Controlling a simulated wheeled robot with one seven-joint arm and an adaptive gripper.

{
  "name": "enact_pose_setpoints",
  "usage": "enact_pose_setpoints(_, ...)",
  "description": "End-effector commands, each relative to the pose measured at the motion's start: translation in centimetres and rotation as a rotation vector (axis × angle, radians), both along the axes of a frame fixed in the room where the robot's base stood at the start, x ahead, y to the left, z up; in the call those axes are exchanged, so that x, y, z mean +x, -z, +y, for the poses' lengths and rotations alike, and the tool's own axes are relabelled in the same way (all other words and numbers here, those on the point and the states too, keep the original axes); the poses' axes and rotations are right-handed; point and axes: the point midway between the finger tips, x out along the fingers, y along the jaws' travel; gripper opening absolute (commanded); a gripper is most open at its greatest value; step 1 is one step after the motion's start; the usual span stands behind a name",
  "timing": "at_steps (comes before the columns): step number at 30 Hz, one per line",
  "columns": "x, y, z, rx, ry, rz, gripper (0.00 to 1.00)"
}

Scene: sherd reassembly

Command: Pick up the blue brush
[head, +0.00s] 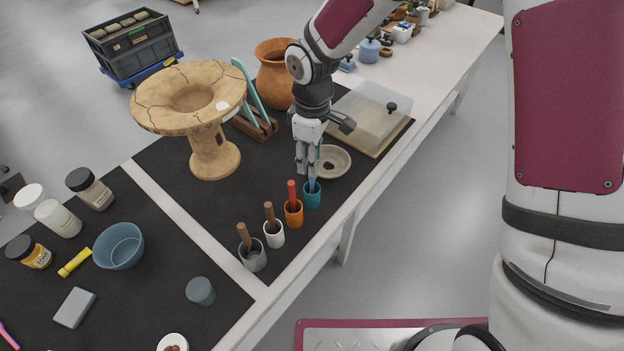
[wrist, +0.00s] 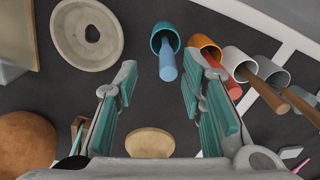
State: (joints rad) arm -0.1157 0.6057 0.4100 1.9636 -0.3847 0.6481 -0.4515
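The blue brush stands in a teal cup (head: 312,198), with its blue handle (head: 312,184) pointing up. In the wrist view the handle (wrist: 167,64) points toward the camera out of the teal cup (wrist: 157,36). My gripper (head: 307,168) is right above the brush in the head view and partly hides its top. In the wrist view my gripper (wrist: 161,66) is open, its two teal-padded fingers spread to either side. The handle end lies between the fingertips in the picture, apart from both. The bristle end is hidden in the cup.
An orange cup (head: 294,217) with a red handle stands close beside the teal cup. A white cup (head: 275,239) and a grey cup (head: 254,261) with brown handles follow in line. A shallow ring-shaped dish (head: 340,162) and a clear-covered tray (head: 372,140) are behind.

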Motion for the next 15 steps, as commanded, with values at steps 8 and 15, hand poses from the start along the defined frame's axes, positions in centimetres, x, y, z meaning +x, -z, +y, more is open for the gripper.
enact_pose_setpoints(8,-1.0,3.2,0.1,-0.001,-0.001,0.005,0.37)
enact_pose_setpoints(15,-0.8,5.2,0.1,0.0,0.0,0.0,0.37)
